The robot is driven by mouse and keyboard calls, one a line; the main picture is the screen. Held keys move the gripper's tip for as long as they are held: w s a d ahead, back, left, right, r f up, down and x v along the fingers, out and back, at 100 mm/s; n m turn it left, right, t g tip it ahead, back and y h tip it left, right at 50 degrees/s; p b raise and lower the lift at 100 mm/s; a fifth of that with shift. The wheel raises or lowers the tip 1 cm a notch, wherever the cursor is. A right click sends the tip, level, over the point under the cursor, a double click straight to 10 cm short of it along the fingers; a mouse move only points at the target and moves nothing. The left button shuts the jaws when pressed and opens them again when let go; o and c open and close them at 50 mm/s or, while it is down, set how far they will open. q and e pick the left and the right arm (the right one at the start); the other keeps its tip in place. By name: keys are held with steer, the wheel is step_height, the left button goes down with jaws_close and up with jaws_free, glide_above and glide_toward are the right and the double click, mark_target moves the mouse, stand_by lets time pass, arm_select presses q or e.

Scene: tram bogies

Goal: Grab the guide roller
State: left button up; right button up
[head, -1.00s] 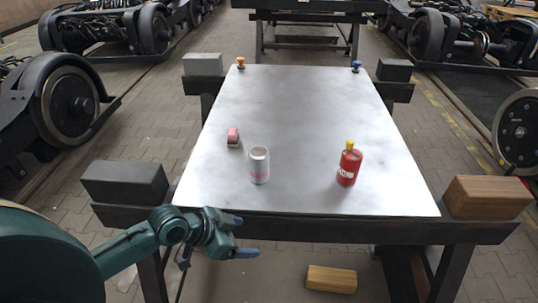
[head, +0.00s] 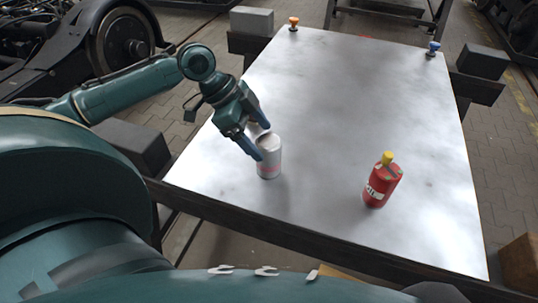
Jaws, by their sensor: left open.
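A pale grey cylinder (head: 269,160) with a pinkish band stands upright on the metal table. It is the most roller-like thing here, but I cannot read a label to confirm it is the guide roller. My left gripper (head: 262,142) is open at the cylinder's upper left. One finger is at its near left side and the other is behind its top edge. I cannot tell whether they touch it. My right gripper is not in view.
A red canister (head: 382,184) with a yellow top stands to the right on the table (head: 360,100). An orange knob (head: 293,23) and a blue knob (head: 433,48) are at the far corners. The table's middle is clear. Dark blocks (head: 133,148) flank it.

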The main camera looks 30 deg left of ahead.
mark_target(273, 150)
arm_select(q)
steer(key=shift+w+x, duration=0.15)
steer(key=shift+x, duration=1.4)
steer(key=shift+w+x, duration=0.15)
steer(key=shift+x, duration=1.4)
steer(key=shift+a, duration=0.2)
steer(key=shift+c, duration=0.4)
steer(key=c, duration=1)
